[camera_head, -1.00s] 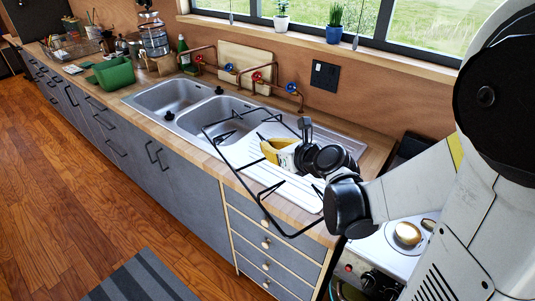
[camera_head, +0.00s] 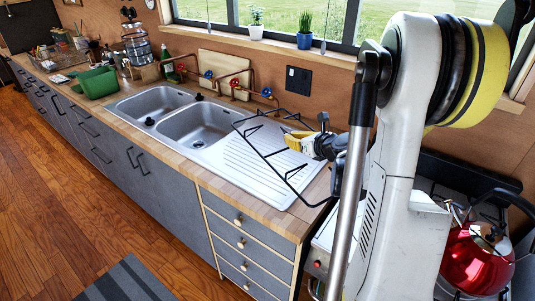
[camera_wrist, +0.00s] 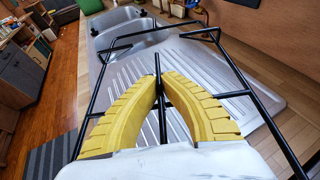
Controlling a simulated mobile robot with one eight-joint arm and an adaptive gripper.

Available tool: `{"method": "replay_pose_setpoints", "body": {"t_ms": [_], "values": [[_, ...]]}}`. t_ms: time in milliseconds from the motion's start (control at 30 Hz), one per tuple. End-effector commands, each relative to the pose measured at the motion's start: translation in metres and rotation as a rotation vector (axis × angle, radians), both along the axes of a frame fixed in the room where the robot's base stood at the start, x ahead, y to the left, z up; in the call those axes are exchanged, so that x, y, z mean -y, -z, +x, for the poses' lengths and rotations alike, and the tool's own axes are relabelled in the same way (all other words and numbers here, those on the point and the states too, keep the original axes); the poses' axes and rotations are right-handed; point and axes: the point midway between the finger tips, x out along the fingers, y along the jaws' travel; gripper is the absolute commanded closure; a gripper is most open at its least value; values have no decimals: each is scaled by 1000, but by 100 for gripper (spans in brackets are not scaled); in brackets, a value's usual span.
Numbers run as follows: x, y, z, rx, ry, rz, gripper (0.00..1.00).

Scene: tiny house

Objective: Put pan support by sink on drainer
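The pan support (camera_head: 262,157) is a black wire frame. In the head view it lies over the ridged drainer (camera_head: 243,168), to the right of the sink bowls. My gripper (camera_head: 297,141) has yellow fingers and is at the frame's right side. In the wrist view the pan support (camera_wrist: 102,75) spreads over the drainer (camera_wrist: 200,68). The fingertips of my gripper (camera_wrist: 159,82) meet around one of its black bars. I cannot tell whether the frame touches the drainer or hangs just above it.
Two sink bowls (camera_head: 197,124) lie left of the drainer. Copper taps (camera_head: 236,83) and a cutting board (camera_head: 222,68) stand behind. A green tub (camera_head: 95,82) is farther left on the counter. A red kettle (camera_head: 475,262) is at the lower right.

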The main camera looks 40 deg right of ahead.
Motion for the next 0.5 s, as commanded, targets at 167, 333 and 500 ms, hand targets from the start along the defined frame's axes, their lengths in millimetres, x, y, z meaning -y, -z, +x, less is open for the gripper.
{"method": "replay_pose_setpoints", "body": {"t_ms": [167,333,500], "values": [[12,8,4,2,12,0,100],[9,29,37,2,10,0,100],[6,53,75,2,10,0,100]]}}
